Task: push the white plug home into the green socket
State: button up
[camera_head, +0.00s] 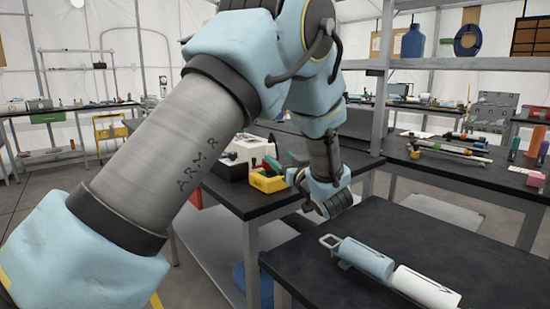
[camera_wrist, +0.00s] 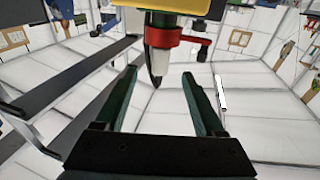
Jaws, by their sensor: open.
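My gripper (camera_wrist: 159,74) is open, with two dark green fingers set apart. Between the fingers in the wrist view is a pale tapered piece (camera_wrist: 159,62) with a dark tip. It comes out of a red clamp (camera_wrist: 176,41) under a yellow block. I cannot tell whether it is the white plug, how far off it is, or whether a finger touches it. In the head view, my gripper (camera_head: 285,166) is small beside a yellow box (camera_head: 268,181) on the middle bench. I cannot make out the green socket for sure in either view.
A light blue cylinder (camera_head: 366,259) with a square loop and a white cylinder (camera_head: 426,288) lie in line on the near black table. A grey shelf post (camera_head: 381,80) rises close behind my arm.

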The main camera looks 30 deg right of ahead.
jog(key=s, duration=0.5)
jog(key=shift+a+f+b, duration=0.15)
jog(key=shift+f+b, duration=0.05)
jog(key=shift+b, duration=0.1)
